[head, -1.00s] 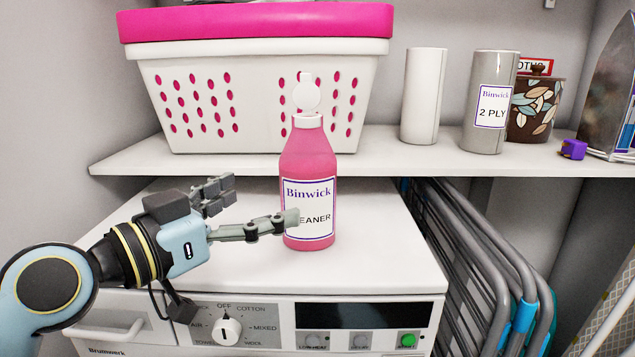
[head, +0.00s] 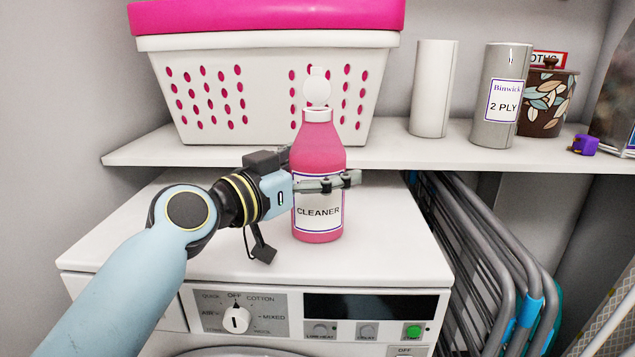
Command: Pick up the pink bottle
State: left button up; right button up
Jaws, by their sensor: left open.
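The pink bottle (head: 318,150) stands upright on top of the white dryer (head: 390,255), with a white flip cap open at its top and a "CLEANER" label on its front. My left gripper (head: 335,182) is at the bottle from the left. One finger lies across the front of the bottle at the label's upper edge. The other finger is mostly hidden behind the bottle. The jaws are open around the bottle, and I cannot tell whether they touch it. My right gripper is not in view.
A shelf (head: 400,148) above and behind the bottle holds a white basket with a pink rim (head: 265,20), a white roll (head: 433,88), a grey roll (head: 500,95), a leaf-patterned canister (head: 548,102) and a purple cube (head: 585,144). Folded drying racks (head: 480,250) stand right of the dryer.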

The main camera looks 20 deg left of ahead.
pick_arm(q)
jog(key=shift+c, duration=0.4)
jog(key=c, duration=1.8)
jog(key=shift+o, duration=0.2)
jog(key=shift+r, duration=0.1)
jog(key=shift+r, duration=0.1)
